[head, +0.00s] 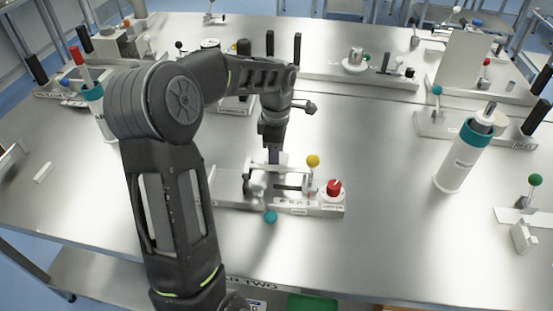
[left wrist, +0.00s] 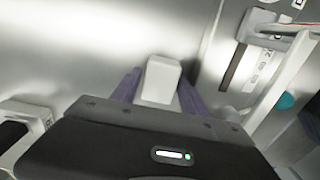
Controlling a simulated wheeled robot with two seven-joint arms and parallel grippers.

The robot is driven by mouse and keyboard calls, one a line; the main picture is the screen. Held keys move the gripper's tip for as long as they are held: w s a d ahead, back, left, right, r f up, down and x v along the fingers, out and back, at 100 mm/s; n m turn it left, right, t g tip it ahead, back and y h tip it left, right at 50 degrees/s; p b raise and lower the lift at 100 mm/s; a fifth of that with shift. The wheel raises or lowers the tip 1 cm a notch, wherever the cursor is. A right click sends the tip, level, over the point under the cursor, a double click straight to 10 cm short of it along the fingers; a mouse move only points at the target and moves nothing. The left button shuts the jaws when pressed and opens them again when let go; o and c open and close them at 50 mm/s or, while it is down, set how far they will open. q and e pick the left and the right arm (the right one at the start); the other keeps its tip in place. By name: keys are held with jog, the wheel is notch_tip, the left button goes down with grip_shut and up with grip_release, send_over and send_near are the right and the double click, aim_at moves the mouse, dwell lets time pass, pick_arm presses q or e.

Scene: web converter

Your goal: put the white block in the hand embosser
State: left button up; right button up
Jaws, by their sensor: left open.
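A white block (left wrist: 160,82) shows in the left wrist view between the two purple fingers of my left gripper (left wrist: 158,88). The fingers are apart, one on each side of it; I cannot tell if they touch it. In the head view my left gripper (head: 274,157) points down just behind a lever device (head: 318,208) with yellow, teal and red knobs. The block is hidden there. The device labels are too small to read, so I cannot tell which one is the hand embosser. My right gripper is not in view.
A white bottle with a teal collar (head: 460,158) stands at the right. A small white bar (head: 43,172) lies at the left. The steel table (head: 390,240) is clear at front right.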

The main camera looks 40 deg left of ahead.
pick_arm(q)
jog(key=shift+f, duration=0.4)
grip_shut()
dwell(0.6)
